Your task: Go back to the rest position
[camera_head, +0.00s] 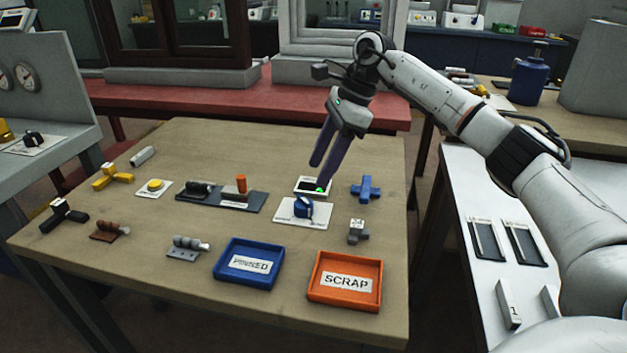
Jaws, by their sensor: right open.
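My right arm comes in from the right. Its gripper (319,173) points down over the far right part of the wooden table (215,145), with its two purple fingers apart and nothing between them. The fingertips are just above or at a small white-framed plate (303,182) with a lit green spot (320,190); I cannot tell whether they touch it. A blue knob (303,208) on a white plate is just in front of the gripper. My left gripper is not in view.
A blue tray (227,277) marked "PINNED" and an orange tray (318,292) marked "SCRAP" sit at the front. A blue cross-shaped part (366,189) lies right of the gripper. Several fittings lie on the left. The table's back middle is clear. A white side table (462,183) stands right.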

